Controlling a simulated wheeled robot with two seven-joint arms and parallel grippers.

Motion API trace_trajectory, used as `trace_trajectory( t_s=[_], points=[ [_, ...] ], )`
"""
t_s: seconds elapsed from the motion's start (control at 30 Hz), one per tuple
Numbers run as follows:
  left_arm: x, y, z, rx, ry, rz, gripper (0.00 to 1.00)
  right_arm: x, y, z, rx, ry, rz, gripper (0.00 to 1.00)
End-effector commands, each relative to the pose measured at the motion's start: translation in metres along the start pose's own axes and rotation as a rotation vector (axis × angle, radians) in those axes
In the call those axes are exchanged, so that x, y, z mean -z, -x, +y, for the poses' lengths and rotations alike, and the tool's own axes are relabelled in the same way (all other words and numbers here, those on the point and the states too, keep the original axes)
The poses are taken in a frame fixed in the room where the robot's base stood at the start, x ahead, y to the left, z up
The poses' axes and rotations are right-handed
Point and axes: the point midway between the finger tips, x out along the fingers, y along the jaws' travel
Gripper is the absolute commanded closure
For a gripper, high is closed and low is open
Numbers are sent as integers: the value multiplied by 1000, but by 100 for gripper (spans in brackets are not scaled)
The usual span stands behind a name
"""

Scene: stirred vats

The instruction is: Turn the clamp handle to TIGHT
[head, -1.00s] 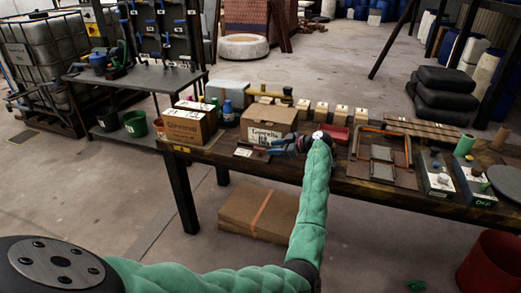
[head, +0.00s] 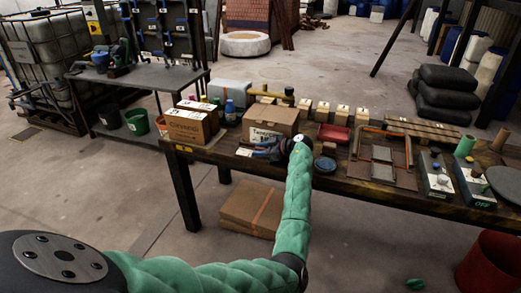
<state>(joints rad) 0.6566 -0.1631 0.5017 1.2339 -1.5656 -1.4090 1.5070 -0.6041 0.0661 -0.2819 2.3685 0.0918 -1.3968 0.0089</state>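My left arm, in a green padded sleeve, reaches over the wooden workbench (head: 345,190). Its dark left gripper (head: 262,152) points left, low over the bench in front of an open-looking cardboard box. A small plate with a pale label (head: 244,152) lies at the gripper's tip. I cannot make out a clamp handle or a TIGHT mark; the gripper may hide it. The fingers are too small and dark to tell whether they are open or touching anything. My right gripper is not in view.
Cardboard boxes (head: 270,121) stand just behind the gripper. Farther right are a framed panel (head: 381,154) and two grey switch boxes (head: 436,178).

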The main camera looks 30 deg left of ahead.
Motion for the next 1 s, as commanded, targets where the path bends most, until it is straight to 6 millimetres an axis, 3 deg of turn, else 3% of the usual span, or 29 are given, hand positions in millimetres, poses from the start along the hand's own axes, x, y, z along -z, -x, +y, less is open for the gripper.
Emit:
trace_trajectory(
  t_s=[0.13, 0.3, 0.67, 1.0],
  points=[
    [0, 0, 0, 0, 0, 0, 67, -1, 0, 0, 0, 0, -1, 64],
    [0, 0, 0, 0, 0, 0, 100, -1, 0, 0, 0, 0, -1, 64],
    [0, 0, 0, -34, -11, -7, 100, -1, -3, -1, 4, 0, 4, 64],
    [0, 0, 0, -232, -91, -47, 100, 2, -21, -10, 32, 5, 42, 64]
  ],
)
